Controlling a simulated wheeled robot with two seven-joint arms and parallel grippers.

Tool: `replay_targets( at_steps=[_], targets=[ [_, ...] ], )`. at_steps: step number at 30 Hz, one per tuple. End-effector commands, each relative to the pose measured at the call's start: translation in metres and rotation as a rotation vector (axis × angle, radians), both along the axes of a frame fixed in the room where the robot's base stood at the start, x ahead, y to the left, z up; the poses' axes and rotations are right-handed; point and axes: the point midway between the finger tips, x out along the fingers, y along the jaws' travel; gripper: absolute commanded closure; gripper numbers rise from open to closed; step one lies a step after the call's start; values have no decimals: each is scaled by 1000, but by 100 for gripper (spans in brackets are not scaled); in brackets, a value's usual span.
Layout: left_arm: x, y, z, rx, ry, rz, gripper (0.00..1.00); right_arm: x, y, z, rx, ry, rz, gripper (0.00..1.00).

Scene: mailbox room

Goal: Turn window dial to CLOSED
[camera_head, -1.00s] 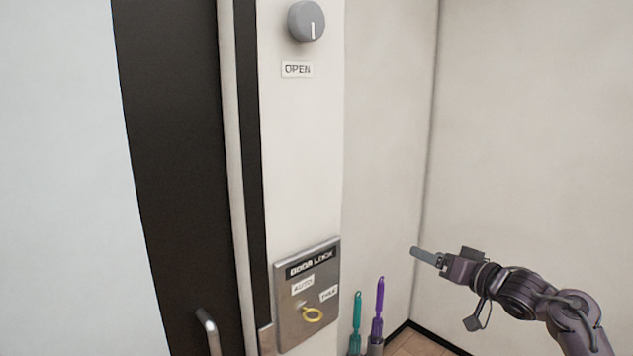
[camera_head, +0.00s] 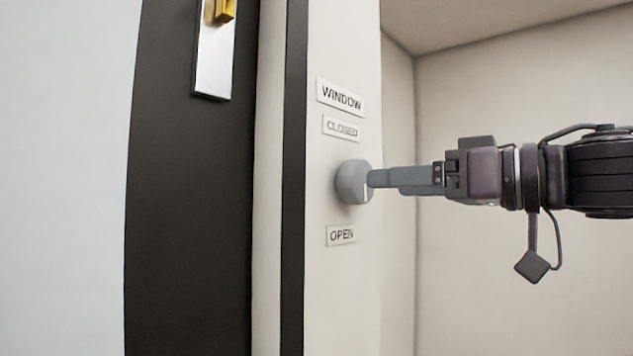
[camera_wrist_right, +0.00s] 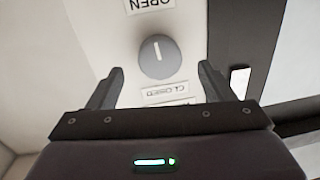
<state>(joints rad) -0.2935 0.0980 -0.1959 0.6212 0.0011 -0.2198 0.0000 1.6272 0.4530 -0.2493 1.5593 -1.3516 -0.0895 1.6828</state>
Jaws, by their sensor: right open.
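The grey round window dial (camera_head: 351,182) sits on the white wall strip between a CLOSED label (camera_head: 341,128) above and an OPEN label (camera_head: 341,235) below. A WINDOW label (camera_head: 340,96) is at the top. In the right wrist view the dial (camera_wrist_right: 159,58) shows a white line pointing toward the OPEN label (camera_wrist_right: 152,4). My right gripper (camera_head: 372,178) comes in from the right, its fingertips overlapping the dial's right edge in the head view. In the wrist view the right gripper (camera_wrist_right: 160,80) is open, its fingers apart on either side of the dial. Contact cannot be told. My left gripper is not in view.
A dark door panel (camera_head: 190,200) with a metal plate and brass piece (camera_head: 214,50) stands left of the dial. A black vertical strip (camera_head: 294,180) runs beside the wall strip. The space right of the wall strip is open around my arm.

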Motion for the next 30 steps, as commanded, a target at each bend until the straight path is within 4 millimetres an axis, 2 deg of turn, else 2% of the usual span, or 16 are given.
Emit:
replay_targets(
  at_steps=[4, 12, 14, 17, 24, 28, 30],
  targets=[
    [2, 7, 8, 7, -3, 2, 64, 3, 7, 5, -1, -2, -2, 25],
    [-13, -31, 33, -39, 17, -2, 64, 25, 45, 5, -2, 1, 0, 25],
    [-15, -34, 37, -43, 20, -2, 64, 30, 51, 5, 0, 0, 1, 25],
    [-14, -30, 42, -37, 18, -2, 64, 35, 60, 3, -1, -1, -1, 25],
    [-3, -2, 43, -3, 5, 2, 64, 39, 65, 1, 1, -3, -2, 25],
    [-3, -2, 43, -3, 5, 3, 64, 39, 65, 1, 1, -3, -2, 25],
    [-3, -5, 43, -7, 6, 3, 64, 39, 65, 1, 1, -3, -2, 34]
  ],
)
